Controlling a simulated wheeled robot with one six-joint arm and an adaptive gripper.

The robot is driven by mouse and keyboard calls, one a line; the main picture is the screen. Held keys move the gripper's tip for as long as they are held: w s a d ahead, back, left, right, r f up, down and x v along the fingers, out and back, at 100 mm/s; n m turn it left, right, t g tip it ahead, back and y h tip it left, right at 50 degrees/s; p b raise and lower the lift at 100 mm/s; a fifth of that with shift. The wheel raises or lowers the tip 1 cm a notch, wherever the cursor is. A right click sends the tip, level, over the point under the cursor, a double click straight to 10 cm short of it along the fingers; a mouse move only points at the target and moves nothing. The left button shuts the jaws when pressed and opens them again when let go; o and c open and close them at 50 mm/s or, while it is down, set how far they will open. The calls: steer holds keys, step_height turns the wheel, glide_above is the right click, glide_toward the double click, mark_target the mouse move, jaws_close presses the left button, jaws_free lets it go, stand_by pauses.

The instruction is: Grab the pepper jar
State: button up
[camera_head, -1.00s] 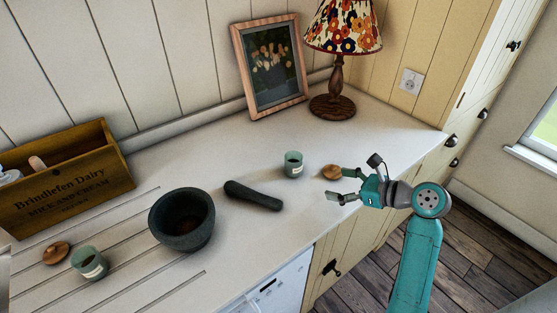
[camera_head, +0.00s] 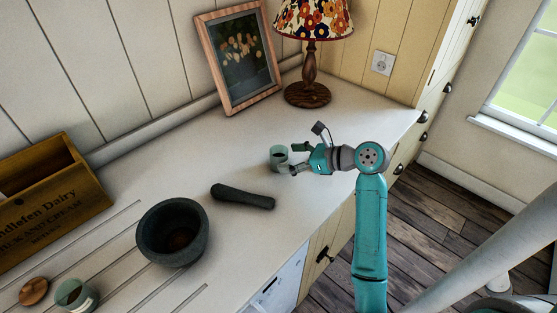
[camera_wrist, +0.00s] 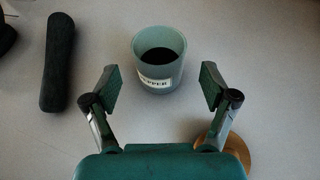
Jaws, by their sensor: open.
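The pepper jar (camera_wrist: 159,62) is a small pale green open jar with dark contents and a white label reading "PEPPER" in the wrist view. It stands upright on the white counter, and it also shows in the head view (camera_head: 278,156). My gripper (camera_wrist: 156,88) is open, with one finger on either side just short of the jar. In the head view, my gripper (camera_head: 292,158) is at the jar's right side. A round wooden lid (camera_wrist: 235,155) lies on the counter by the right finger in the wrist view, partly hidden by my gripper.
Another green jar (camera_head: 76,296) and wooden lid (camera_head: 34,291) are at lower left, near a wooden crate (camera_head: 70,200). A lamp (camera_head: 307,94) and picture frame (camera_head: 238,100) stand behind.

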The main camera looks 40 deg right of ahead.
mark_target(287, 160)
steer(key=shift+f+x, duration=0.15)
steer(key=shift+x, duration=1)
steer(key=shift+f+x, duration=0.2)
steer(key=shift+x, duration=0.95)
steer(key=shift+s, duration=0.2)
steer(key=c, duration=1.3)
